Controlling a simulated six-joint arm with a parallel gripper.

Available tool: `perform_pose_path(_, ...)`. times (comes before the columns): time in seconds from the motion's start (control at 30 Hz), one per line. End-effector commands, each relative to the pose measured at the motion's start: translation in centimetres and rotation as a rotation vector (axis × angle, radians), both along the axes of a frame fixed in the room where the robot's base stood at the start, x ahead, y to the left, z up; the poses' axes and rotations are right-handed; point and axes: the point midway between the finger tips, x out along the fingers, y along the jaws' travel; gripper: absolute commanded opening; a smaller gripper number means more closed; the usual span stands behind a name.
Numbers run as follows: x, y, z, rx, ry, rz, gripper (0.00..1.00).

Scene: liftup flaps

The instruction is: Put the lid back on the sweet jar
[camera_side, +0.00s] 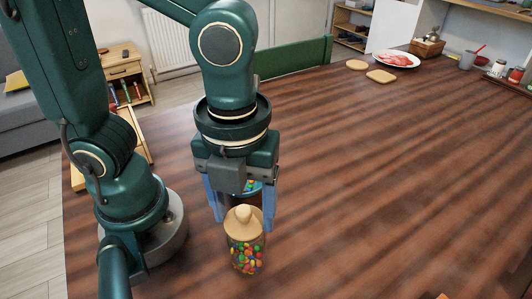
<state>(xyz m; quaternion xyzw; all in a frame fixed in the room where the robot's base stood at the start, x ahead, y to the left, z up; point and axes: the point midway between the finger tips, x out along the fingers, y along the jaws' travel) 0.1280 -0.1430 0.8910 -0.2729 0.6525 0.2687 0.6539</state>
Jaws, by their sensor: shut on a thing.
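The sweet jar (246,258) is clear glass, full of brightly coloured sweets, and stands upright on the table below my gripper. The round, pale wooden lid (245,228) with its knob is at the jar's mouth and looks level. My gripper (243,223) points down, with one blue finger on each side of the lid, and is shut on it. From this one view I cannot tell whether the lid rests fully on the rim or sits slightly above it.
The brown table (390,190) is clear to the right. Two round coasters (381,76), a plate of food (396,60) and a wooden box (429,48) are at the far edge.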

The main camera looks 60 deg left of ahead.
Motion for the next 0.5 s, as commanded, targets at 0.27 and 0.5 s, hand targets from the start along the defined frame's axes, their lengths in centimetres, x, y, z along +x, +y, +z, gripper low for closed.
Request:
perform_pose_path(0.27,-0.01,0.01,-0.01,0.0,0.0,0.0,0.16)
perform_pose_path(0.5,-0.01,0.01,-0.01,0.0,0.0,0.0,1.0)
